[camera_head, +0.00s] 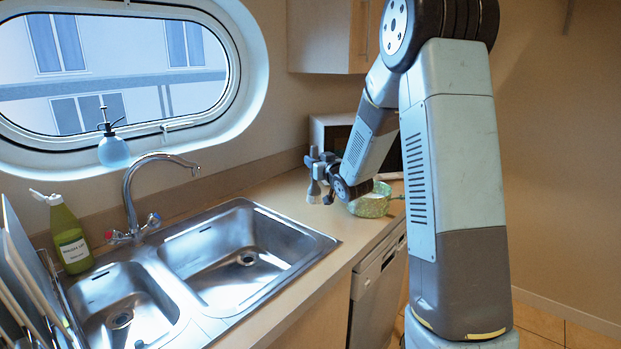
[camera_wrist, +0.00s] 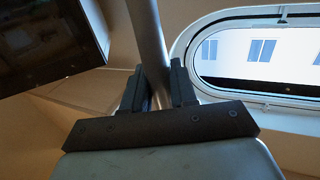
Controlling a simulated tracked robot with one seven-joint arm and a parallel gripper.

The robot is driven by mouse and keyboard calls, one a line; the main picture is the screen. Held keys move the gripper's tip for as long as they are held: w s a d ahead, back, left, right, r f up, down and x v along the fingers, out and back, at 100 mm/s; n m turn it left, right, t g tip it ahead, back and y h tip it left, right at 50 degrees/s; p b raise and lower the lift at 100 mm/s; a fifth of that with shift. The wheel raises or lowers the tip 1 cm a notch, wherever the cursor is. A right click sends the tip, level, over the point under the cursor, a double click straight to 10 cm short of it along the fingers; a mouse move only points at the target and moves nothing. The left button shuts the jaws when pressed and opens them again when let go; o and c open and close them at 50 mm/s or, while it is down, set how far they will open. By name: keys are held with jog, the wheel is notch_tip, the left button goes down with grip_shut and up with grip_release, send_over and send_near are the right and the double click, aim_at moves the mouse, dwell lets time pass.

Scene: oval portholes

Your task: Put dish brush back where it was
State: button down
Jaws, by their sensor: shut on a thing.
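The dish brush (camera_head: 314,187) is upright over the counter right of the sink, with its pale, flared end down. Whether that end touches the counter I cannot tell. My gripper (camera_head: 321,165) is shut on its handle. In the wrist view the handle (camera_wrist: 147,35) shows as a grey shaft between the two dark fingers of my gripper (camera_wrist: 158,85). The brush's lower end is hidden there.
A green patterned container (camera_head: 371,204) stands on the counter right of the brush, close to my wrist. The double sink (camera_head: 322,243) with its tap (camera_head: 129,190) is to the left. A green bottle (camera_head: 70,238) and dish rack (camera_head: 28,275) stand farther left.

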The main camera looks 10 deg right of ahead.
jog(key=shift+w+a+f, duration=0.15)
jog(key=shift+w+f, duration=0.4)
jog(key=shift+f, duration=0.15)
jog(key=shift+w+a+f, duration=0.1)
jog(key=shift+w+f, duration=0.45)
jog(key=shift+f, duration=0.1)
notch_tip(320, 180, down, 4)
jog(key=shift+w+r, duration=0.15)
jog(key=shift+r, duration=0.1)
jog(key=c, duration=0.9)
grip_release()
